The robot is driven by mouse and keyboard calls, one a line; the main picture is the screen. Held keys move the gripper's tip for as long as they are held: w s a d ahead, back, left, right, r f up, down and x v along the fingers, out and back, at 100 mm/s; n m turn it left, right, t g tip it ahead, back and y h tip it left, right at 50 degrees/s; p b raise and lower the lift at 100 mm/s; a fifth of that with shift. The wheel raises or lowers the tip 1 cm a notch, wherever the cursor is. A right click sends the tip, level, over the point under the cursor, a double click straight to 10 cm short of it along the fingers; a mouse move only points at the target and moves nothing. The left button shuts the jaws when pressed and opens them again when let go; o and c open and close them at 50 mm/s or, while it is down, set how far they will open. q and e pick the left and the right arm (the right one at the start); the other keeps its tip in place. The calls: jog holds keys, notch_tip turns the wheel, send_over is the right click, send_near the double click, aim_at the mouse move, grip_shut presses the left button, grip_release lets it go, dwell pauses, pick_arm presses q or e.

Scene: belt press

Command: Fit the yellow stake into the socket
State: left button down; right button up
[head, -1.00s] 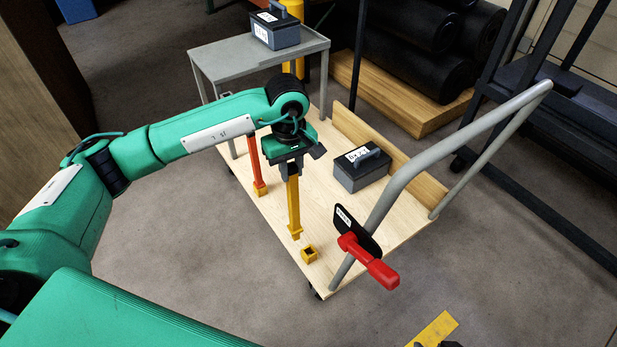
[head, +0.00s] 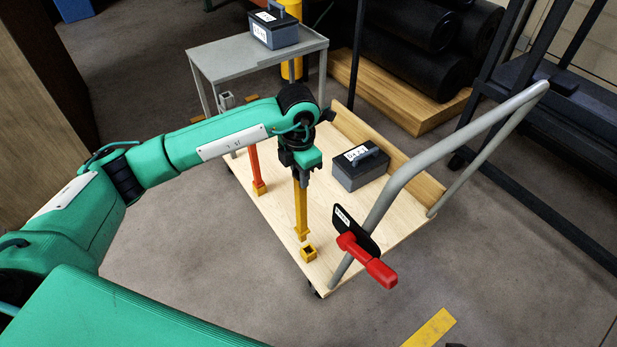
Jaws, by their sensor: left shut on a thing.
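The yellow stake (head: 301,207) hangs upright below my left gripper (head: 301,176), which is shut on its upper end. The stake's lower tip is close to the yellow square socket (head: 309,253) at the cart's near corner. In the picture the tip lies just above and slightly left of the socket opening. The opening shows dark and empty, so the stake is outside it. I cannot tell the exact height of the tip over the deck. My right gripper is not in view.
The socket is on a wooden cart deck (head: 272,210). An orange stake (head: 254,167) stands in another socket to the left. A dark box (head: 361,170) sits on the deck. A grey handle (head: 440,146) with a red lever (head: 368,262) rises at right. A grey table (head: 225,62) stands behind.

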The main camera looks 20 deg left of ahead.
pick_arm(q)
jog(key=n, duration=0.6)
jog(key=d+f+n, duration=0.1)
jog(key=n, duration=0.5)
jog(key=d+f+n+p, duration=0.1)
jog(key=n, duration=0.5)
jog(key=shift+w, duration=0.3)
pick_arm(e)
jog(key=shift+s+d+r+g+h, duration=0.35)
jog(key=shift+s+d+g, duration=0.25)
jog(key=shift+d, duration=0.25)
pick_arm(q)
jog(key=shift+r, duration=0.1)
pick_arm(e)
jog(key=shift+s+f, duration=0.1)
